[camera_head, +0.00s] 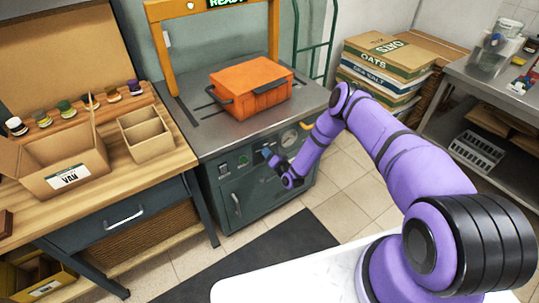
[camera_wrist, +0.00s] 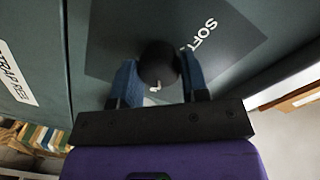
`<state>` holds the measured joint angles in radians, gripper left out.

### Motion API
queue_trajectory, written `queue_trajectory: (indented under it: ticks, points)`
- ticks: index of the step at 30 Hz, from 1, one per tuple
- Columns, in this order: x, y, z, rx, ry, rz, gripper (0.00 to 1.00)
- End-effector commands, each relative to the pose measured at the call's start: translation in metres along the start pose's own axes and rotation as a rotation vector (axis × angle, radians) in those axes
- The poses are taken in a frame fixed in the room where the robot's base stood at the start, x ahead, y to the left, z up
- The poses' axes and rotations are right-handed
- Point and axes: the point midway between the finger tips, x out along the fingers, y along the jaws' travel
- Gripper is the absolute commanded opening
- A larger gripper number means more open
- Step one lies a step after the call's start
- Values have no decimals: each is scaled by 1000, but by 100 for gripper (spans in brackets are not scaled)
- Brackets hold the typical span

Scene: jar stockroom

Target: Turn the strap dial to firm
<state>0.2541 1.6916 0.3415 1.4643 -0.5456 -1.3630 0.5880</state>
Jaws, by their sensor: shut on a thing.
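The strap dial (camera_wrist: 158,62) is a round black knob on a dark plate in the wrist view. A small white mark shows on its near side. The word SOFT is printed on the plate beside it, tilted; no FIRM label is visible. My gripper (camera_wrist: 158,80) has its blue fingers on both sides of the knob and is shut on it. In the head view my gripper (camera_head: 270,156) is at the front panel of the grey strapping machine (camera_head: 205,140); there the dial is hidden behind the fingers.
An orange crate (camera_head: 250,88) sits on the machine top under an orange arch (camera_head: 158,50). A wooden bench (camera_head: 180,150) with open boxes stands left. Stacked cartons (camera_head: 385,65) stand behind my arm. A dark mat (camera_head: 270,255) lies in front.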

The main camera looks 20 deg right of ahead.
Motion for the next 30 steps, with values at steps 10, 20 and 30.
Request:
queue_trajectory:
  ticks: [10, 20, 30]
  points:
    - [0, 0, 0, 0, 0, 1, 67]
    - [-3, 0, 0, 0, -1, 1, 67]
    - [-56, 1, 0, 1, -2, 3, 67]
